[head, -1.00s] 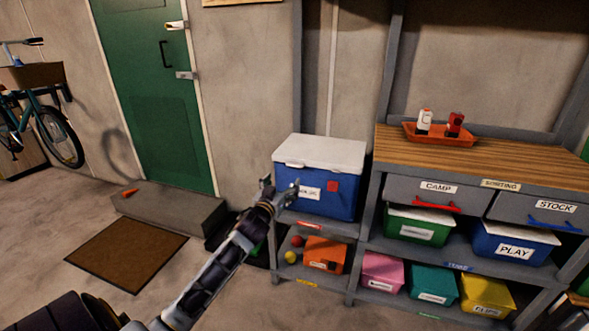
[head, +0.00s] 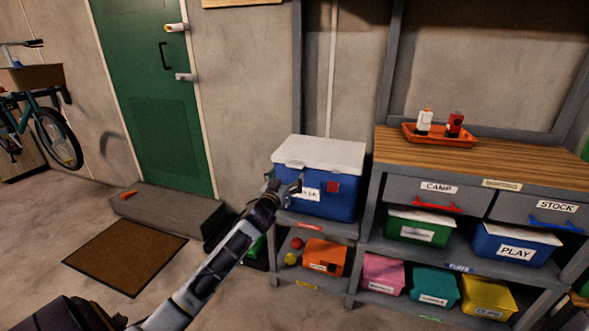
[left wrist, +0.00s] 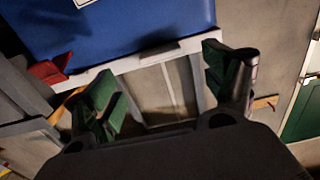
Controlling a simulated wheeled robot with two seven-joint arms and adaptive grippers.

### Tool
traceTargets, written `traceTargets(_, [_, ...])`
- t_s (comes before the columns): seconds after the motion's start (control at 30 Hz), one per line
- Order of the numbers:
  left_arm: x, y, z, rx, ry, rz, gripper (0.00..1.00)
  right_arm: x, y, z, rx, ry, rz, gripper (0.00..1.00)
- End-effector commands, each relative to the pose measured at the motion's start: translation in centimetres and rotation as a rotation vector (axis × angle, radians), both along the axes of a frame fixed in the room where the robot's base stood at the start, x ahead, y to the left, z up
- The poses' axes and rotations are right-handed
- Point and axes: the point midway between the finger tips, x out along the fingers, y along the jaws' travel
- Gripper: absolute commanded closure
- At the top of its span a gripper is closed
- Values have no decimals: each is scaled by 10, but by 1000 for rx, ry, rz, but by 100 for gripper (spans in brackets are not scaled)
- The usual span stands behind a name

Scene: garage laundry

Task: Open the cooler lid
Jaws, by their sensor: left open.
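The cooler has a blue body (head: 342,196) and a white lid (head: 320,153), and stands on the left section of the grey shelf unit. The lid lies shut on the body. My left gripper (head: 284,186) is open and empty in front of the cooler's left front, partly covering its label. In the left wrist view, the blue body (left wrist: 125,22) fills the top and the pale lid edge (left wrist: 130,66) with a small latch-like tab runs below it. The two green-padded fingers (left wrist: 165,92) stand apart there. I cannot tell whether they touch the lid. My right gripper is not in view.
Drawers and coloured bins sit below. An orange bin (head: 325,256) and small balls are under the cooler. A concrete step (head: 165,210) and brown mat (head: 125,257) lie left.

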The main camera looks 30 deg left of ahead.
Motion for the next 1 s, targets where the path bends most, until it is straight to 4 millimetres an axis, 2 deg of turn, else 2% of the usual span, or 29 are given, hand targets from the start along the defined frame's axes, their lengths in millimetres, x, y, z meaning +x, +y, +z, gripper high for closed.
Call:
traceTargets(0.47, [34, 8, 0, 0, -1, -1, 16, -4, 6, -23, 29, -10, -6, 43])
traceTargets(0.77, [55, 13, 0, 0, -1, -1, 16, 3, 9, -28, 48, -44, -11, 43])
traceTargets(1.0, [71, 17, 0, 0, -1, 0, 16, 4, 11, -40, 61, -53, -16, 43])
